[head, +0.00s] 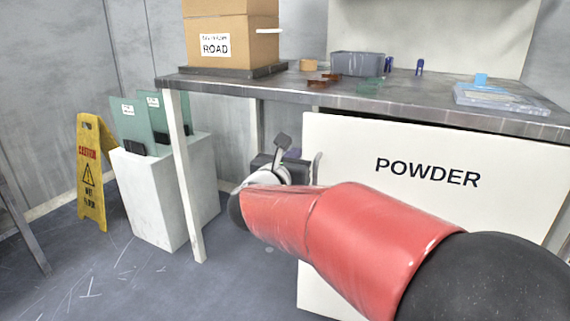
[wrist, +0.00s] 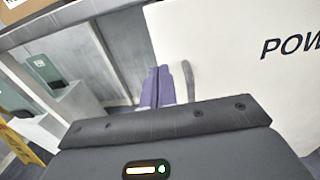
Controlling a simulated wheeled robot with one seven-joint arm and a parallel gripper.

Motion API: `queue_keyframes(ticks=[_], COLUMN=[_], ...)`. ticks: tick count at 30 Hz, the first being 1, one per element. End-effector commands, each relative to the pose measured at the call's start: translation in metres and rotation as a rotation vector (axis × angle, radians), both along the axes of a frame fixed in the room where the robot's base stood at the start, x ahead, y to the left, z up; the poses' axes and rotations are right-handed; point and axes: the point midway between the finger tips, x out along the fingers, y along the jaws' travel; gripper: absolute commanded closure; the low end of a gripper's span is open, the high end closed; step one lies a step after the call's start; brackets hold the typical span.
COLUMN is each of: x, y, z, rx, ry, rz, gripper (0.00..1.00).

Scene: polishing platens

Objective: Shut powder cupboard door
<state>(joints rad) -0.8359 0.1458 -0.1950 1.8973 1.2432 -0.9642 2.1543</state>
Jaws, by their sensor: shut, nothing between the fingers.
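The powder cupboard door (head: 400,215) is a white panel marked POWDER under the workbench. A dark gap shows along its top edge below the bench top; I cannot tell how far it stands from its frame. A grey upright handle (head: 317,166) is near its left edge. In the wrist view the door (wrist: 235,60) fills the right side, with the handle (wrist: 190,80) by its left edge. My gripper (head: 292,154) is shut and empty, just left of the handle. Its purple fingers (wrist: 158,85) show beside the handle in the wrist view; contact is unclear. My red forearm hides part of the door.
The metal workbench (head: 205,84) carries a cardboard box (head: 255,45), a grey bin (head: 357,65) and small items. A white stand with green panels (head: 150,190) and a yellow caution sign (head: 91,170) stand left. Open floor lies in front of them.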

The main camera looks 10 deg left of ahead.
Motion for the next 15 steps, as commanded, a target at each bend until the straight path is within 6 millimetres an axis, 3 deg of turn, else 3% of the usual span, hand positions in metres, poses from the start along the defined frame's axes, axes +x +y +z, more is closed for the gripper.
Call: queue_keyframes(ticks=[6, 15], x=[0.039, 0.057], y=[-0.01, -0.014], z=[0.001, 0.0], rx=[-0.002, -0.001], ry=[0.0, 0.0], rz=[-0.001, 0.002], gripper=[1.0, 1.0])
